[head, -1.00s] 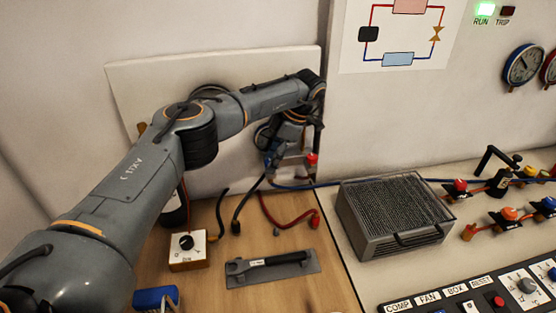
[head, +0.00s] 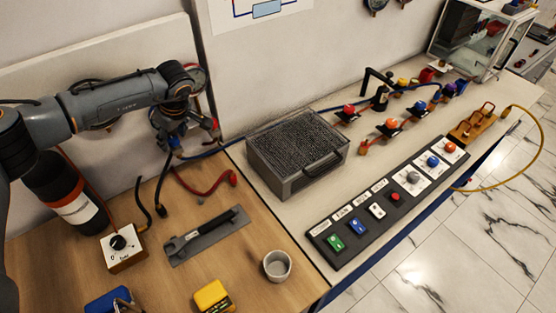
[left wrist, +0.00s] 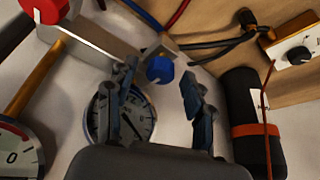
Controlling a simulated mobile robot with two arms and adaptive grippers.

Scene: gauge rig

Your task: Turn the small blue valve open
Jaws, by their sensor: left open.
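The small blue valve knob (left wrist: 160,69) shows in the left wrist view, ahead of my left gripper (left wrist: 158,86). It appears between the two open fingers, near the tips; I cannot tell whether they touch it. A red knob (left wrist: 45,9) on the same metal fitting sits at the upper left. In the head view my left gripper (head: 174,141) is at the wall by the back of the wooden bench. The arm and gripper largely hide the fitting there. My right gripper is not in view.
Pressure gauges (left wrist: 124,125) are behind the fingers. A black cylinder (head: 72,200) stands left of the gripper. A grey finned box (head: 298,155) is to the right.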

